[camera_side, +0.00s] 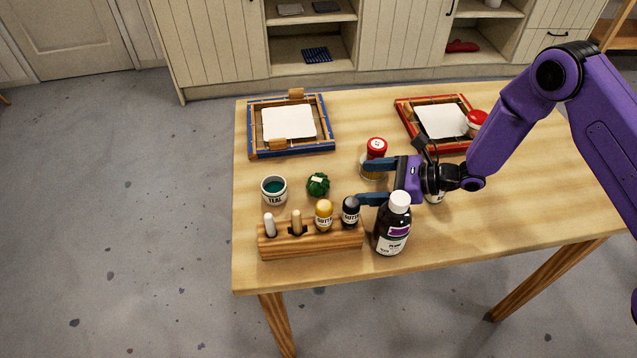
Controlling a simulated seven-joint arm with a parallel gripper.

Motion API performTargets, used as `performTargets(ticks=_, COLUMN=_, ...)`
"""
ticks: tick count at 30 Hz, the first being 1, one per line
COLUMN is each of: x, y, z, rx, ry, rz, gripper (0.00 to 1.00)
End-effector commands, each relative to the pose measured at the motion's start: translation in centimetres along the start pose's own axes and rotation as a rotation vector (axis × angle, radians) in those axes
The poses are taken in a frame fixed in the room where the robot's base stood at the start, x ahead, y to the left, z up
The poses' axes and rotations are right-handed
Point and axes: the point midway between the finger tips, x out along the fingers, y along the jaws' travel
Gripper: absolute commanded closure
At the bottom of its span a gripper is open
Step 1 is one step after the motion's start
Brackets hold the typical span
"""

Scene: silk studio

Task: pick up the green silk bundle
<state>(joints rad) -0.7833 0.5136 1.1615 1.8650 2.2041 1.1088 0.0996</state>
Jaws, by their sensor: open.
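The green silk bundle (318,185) is a small dark green lump with a pale tag on top. It lies on the table, just right of the teal pot. My gripper (369,182) is to the right of the bundle, with its two blue fingers spread apart and pointing left towards it. The gripper is apart from the bundle. A red-topped jar (376,149) stands by the far finger, and a dark-capped bottle (350,211) by the near finger. I cannot tell whether the fingers touch them.
A wooden rack (335,242) with bottles and tools stands in front of the bundle. A tall plum bottle (391,232) stands near my gripper. The teal pot (274,196) is left. A blue frame (328,134) and a red frame (404,115) lie behind, with bare table between them.

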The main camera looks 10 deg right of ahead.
Motion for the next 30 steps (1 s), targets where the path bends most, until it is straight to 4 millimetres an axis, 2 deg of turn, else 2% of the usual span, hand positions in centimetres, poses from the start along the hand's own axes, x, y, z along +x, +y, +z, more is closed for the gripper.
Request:
performTargets(ticks=3, x=2.1, y=0.1, z=0.0, rx=-0.002, ry=0.000, rz=0.003, gripper=0.12)
performTargets(ticks=12, x=6.4, y=0.1, z=0.0, rx=-0.001, ry=0.000, rz=0.002, gripper=0.12)
performTargets(ticks=23, x=8.4, y=0.0, z=0.1, rx=-0.001, ry=0.000, rz=0.001, gripper=0.12)
performTargets(ticks=30, x=11.1, y=-0.3, z=0.2, rx=-0.001, ry=0.000, rz=0.001, gripper=0.12)
